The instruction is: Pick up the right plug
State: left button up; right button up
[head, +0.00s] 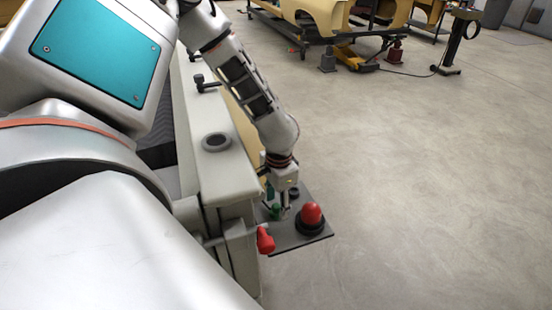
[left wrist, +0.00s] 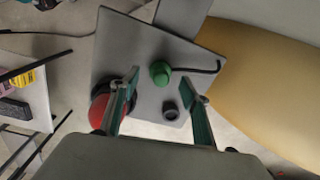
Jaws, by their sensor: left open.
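A dark grey panel (head: 290,240) beside the pale bench carries a red domed piece (head: 311,214) on a black base and a smaller green piece (head: 275,211). In the left wrist view, the green piece (left wrist: 160,72) is upright, with a dark cable beside it, and the red one (left wrist: 100,112) is partly hidden behind a finger. I cannot tell which piece is the right plug. My left gripper (head: 284,207) points down at the panel. In the left wrist view, its fingers (left wrist: 162,78) are open with the green piece between and beyond their tips. My right gripper is out of view.
A dark ring-shaped socket (left wrist: 171,110) sits near the green piece. A red knob (head: 265,240) sticks out at the bench's near end. A pale bench top (head: 222,178) with a grey ring (head: 216,142) runs alongside. The floor (head: 430,190) at right is clear.

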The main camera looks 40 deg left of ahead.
aim_at(274, 213)
pick_arm(q)
jog(key=shift+f, duration=1.25)
jog(key=c, duration=1)
jog(key=shift+w+r, duration=0.1)
